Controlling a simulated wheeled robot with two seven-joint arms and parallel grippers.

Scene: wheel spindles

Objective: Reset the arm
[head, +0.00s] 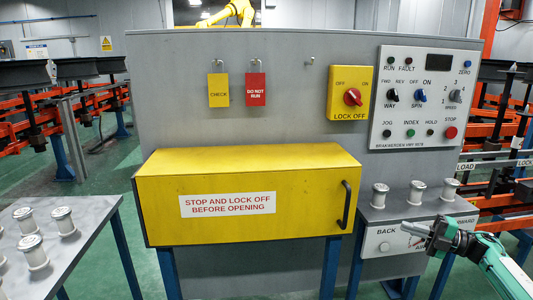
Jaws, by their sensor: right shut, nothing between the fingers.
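My right gripper (409,228) is at the lower right, with its arm coming in from the right edge. Its fingers point left and are shut with nothing between them. It is in front of the small grey stand (398,212) and partly hides the plate marked BACK (385,240) on the stand's front. My left gripper is not in view.
Three metal spindles (380,195) stand on the grey stand. Several more stand on the left table (88,213). A closed yellow guard box (250,170) with a black handle juts out centrally. Behind are a lock-off switch (348,93) and a control panel (425,100).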

